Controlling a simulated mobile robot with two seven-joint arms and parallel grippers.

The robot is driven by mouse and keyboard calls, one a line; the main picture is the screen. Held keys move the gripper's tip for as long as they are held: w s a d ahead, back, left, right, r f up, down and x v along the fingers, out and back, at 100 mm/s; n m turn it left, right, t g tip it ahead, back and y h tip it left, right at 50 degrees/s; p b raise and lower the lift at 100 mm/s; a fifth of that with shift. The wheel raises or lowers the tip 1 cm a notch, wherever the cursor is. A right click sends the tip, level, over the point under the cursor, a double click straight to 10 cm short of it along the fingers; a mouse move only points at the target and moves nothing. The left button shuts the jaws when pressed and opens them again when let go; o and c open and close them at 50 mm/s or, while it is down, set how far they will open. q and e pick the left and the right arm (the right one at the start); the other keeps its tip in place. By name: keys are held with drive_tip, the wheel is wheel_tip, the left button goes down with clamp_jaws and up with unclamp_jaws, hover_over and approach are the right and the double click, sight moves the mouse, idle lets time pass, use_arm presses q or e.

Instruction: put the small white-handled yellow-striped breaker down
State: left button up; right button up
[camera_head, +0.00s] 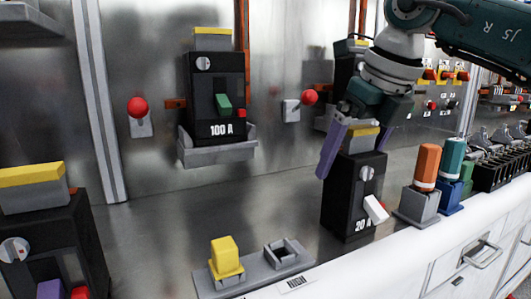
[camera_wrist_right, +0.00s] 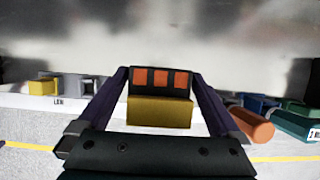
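The small breaker (camera_head: 352,195) is black, marked 20 A, with a white handle (camera_head: 376,209) and a yellow stripe on its grey top block. It stands upright, its base apparently on the steel bench near the front edge. My right gripper (camera_head: 353,155) comes down from above, its purple fingers on either side of the top block. In the right wrist view the yellow top (camera_wrist_right: 159,112) lies between the fingers, with narrow pale gaps at both sides, so the fingers look open around it. Three orange squares show on its black face. My left gripper is not in view.
An orange-capped block (camera_head: 426,166) and a teal one stand close right of the breaker. A grey stand (camera_head: 290,277) with a yellow plug (camera_head: 224,252) and an empty socket is at front left. A 100 A breaker (camera_head: 215,105) hangs on the steel panel. Another black breaker stands far left.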

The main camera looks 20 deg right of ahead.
sight(370, 196)
drive_tip(key=shift+r, duration=0.1)
drive_tip(key=shift+s+r, duration=0.1)
drive_tip(key=shift+r, duration=0.2)
drive_tip(key=v, duration=1.1)
drive_tip(key=shift+r, duration=0.3)
